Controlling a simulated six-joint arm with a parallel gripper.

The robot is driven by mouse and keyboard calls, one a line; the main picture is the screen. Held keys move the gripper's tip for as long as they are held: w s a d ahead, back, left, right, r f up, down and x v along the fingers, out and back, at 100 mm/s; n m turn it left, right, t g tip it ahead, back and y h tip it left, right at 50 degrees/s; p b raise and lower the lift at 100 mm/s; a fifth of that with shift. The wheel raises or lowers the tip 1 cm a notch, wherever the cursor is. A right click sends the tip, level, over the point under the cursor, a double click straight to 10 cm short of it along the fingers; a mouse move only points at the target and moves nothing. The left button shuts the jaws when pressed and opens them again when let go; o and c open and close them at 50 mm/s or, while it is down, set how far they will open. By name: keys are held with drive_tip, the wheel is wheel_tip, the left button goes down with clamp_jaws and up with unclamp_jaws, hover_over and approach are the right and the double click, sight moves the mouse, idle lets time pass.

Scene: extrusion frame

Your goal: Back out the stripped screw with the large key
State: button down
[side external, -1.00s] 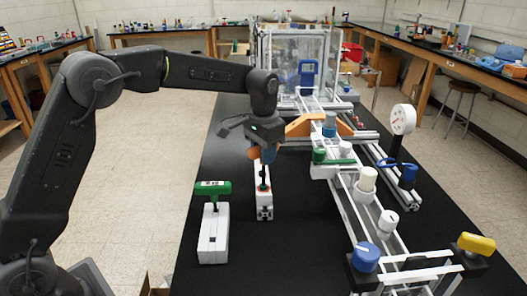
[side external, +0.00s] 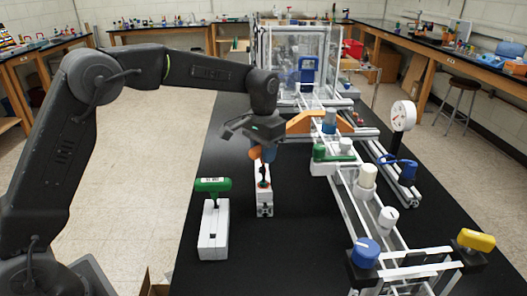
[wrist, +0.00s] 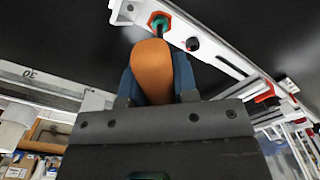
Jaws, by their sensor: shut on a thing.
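My gripper (wrist: 155,80) is shut on an orange handle (wrist: 152,65), held between its two blue fingers. In the side external view my gripper (side external: 262,152) is above a short white extrusion piece (side external: 264,203), with the orange handle (side external: 254,153) partly hidden by the fingers. A thin dark shaft runs down from the handle to a red-rimmed spot (side external: 263,184) on the piece's top. In the wrist view this spot shows as a red and green fitting (wrist: 159,22). The tip's seating and the screw itself are hidden. A green T-handled key (side external: 212,185) stands upright in a white holder (side external: 213,235); its label is unreadable.
An aluminium frame with a white knob (side external: 388,217), a blue knob (side external: 366,252), a yellow handle (side external: 476,240) and a dial gauge (side external: 403,115) fills the right of the black table. Table left of the holder is clear.

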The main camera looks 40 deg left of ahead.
drive_tip(key=shift+n, duration=0.7)
drive_tip(key=shift+n, duration=1.4)
drive_tip(key=shift+n, duration=1.5)
drive_tip(key=shift+n, duration=1.6)
